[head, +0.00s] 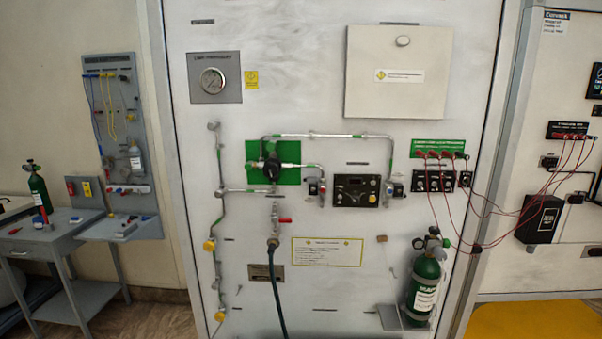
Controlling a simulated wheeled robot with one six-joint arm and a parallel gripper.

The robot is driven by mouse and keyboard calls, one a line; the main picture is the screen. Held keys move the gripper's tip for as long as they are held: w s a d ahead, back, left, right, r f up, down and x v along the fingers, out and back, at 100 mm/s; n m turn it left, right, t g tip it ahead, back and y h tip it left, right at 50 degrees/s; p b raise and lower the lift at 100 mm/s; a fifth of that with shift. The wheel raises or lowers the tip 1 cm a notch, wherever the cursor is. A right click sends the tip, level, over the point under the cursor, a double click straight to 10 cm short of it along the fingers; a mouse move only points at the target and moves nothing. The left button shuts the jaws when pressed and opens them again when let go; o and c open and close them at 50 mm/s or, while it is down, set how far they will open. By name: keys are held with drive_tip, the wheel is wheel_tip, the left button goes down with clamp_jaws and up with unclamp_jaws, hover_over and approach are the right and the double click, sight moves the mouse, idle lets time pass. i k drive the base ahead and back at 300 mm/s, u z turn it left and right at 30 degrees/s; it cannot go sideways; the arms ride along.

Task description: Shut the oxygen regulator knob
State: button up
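A black round knob (272,168) sits on a green plate (257,152) in the middle of the white panel, joined to metal pipes with green bands. It looks like the oxygen regulator knob, but its setting is too small to read. A green oxygen cylinder (424,285) stands on a bracket at the panel's lower right, with a valve and gauge (433,241) on top. My gripper is not in view, and nothing touches the knob.
A valve with a red handle (285,220) and a dark hose (278,290) hang below the knob. Red cables (430,190) drape at the right. A grey side table (60,245) with another green cylinder (39,193) stands left. The space before the panel looks clear.

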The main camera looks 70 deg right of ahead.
sight(270, 171)
drive_tip(key=z, duration=0.25)
drive_tip(key=k, duration=0.15)
drive_tip(key=z, duration=1.65)
drive_tip(key=k, duration=1.25)
drive_tip(key=u, duration=0.75)
drive_tip(key=i, duration=0.65)
drive_tip(key=u, duration=0.65)
drive_tip(key=i, duration=0.85)
drive_tip(key=z, duration=0.9)
drive_tip(key=i, duration=0.65)
drive_tip(key=z, duration=0.7)
